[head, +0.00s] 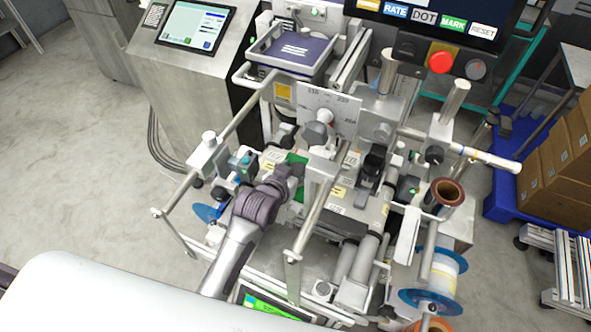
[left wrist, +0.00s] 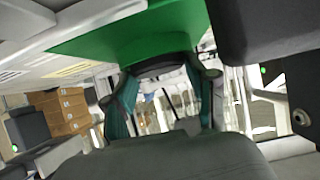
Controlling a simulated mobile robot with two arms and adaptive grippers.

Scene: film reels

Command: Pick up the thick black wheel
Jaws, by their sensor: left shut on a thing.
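My left arm reaches in from the lower left in the head view, with its gripper (head: 290,172) low over the middle of the labelling machine, beside a green panel (head: 297,160). In the left wrist view the two fingers (left wrist: 163,78) close in on a dark, curved thing (left wrist: 160,68) just under the green panel. It looks like the thick black wheel, seen edge-on, and the gripper is shut on it. Most of the wheel is hidden, and in the head view the gripper and arm cover it. My right gripper is in neither view.
Metal rods and a white plate (head: 328,108) stand close around the gripper. Cardboard boxes (head: 560,150) stand farther right. Grey floor (head: 75,150) is open at the left.

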